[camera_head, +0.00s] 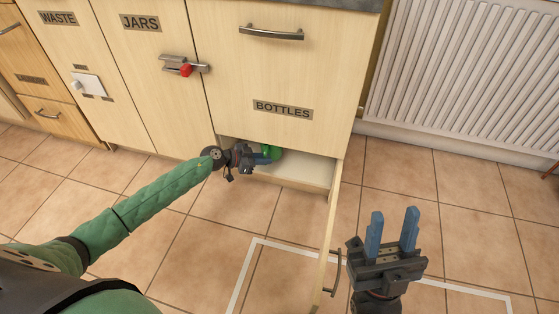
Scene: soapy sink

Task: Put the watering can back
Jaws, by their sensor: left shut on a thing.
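A small green object, probably the watering can (275,151), shows at the opening of the low compartment (307,169) under the panel labelled BOTTLES. Only a small part of it is visible; the rest is hidden by my gripper and the cabinet. My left gripper (266,154) is shut on it, with its blue fingers at the compartment's opening. I cannot tell whether the can rests on the pale compartment floor. My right gripper (393,232) is open and empty, fingers pointing up in the picture, right of the open door (327,240).
The open door stands out from the cabinet, its handle (335,272) facing right, between my two grippers. Panels labelled JARS (141,23) and WASTE (57,18) are closed. A radiator (465,75) is at the upper right. The tiled floor (465,235) is clear at right.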

